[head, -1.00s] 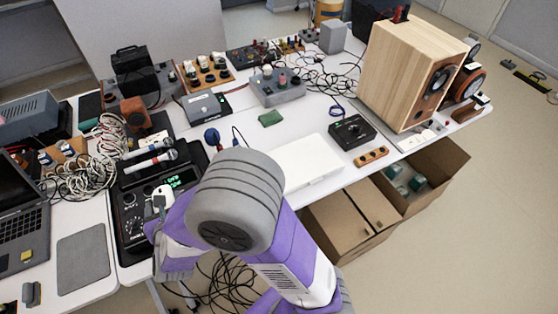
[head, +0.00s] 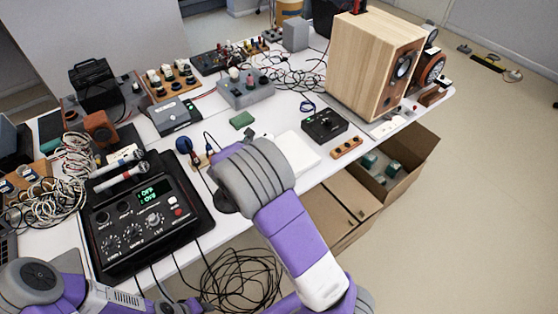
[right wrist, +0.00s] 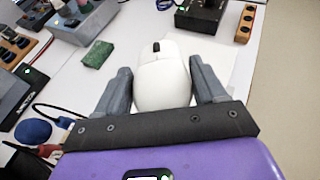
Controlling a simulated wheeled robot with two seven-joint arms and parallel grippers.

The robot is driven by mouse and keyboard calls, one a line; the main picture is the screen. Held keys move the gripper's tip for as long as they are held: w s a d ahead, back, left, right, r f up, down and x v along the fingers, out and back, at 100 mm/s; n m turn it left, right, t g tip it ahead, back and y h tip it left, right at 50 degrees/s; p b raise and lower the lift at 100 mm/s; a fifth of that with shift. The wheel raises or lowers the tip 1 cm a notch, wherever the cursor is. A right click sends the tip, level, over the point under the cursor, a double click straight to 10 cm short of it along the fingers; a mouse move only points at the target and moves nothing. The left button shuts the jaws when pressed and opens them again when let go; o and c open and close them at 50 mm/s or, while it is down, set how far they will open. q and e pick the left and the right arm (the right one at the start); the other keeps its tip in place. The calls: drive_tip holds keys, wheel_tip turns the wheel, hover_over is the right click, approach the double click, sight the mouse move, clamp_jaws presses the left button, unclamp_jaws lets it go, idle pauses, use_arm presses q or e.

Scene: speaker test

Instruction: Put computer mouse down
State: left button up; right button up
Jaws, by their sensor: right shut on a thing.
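The white computer mouse (right wrist: 163,82) with a dark scroll wheel is between the two grey fingers of my right gripper (right wrist: 160,74) in the right wrist view. The fingers are shut on its sides. A flat white pad (right wrist: 215,58) lies on the table just beyond the mouse; it also shows in the head view (head: 297,152). In the head view my right wrist hides the mouse and the fingers. I cannot tell how high the mouse is above the table. Part of my left arm shows at the lower left of the head view, without its fingers visible.
A black mixer box (head: 150,215) with a green display stands left of my right arm. A green sponge (head: 242,120), a small black box (head: 324,125) and an orange strip (head: 347,147) surround the pad. The wooden speaker (head: 370,65) stands at the right, with an open cardboard box (head: 412,165) below.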

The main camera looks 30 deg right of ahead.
drive_tip(key=shift+m+g+h, duration=0.7)
drive_tip(key=shift+m, duration=0.2)
drive_tip(key=d+f, duration=0.2)
drive_tip(key=w+d+f+b, duration=0.1)
drive_tip(key=d+f, duration=0.1)
drive_tip(key=d+f+b, duration=0.1)
drive_tip(key=d+f, duration=0.1)
drive_tip(key=f, duration=0.1)
drive_tip(key=shift+w+d, duration=0.25)
drive_tip(key=shift+d, duration=0.15)
drive_tip(key=shift+f+b, duration=0.9)
drive_tip(key=shift+f, duration=1.05)
drive_tip(key=shift+f, duration=0.2)
drive_tip(key=o, duration=1.1)
drive_tip(key=shift+r, duration=0.1)
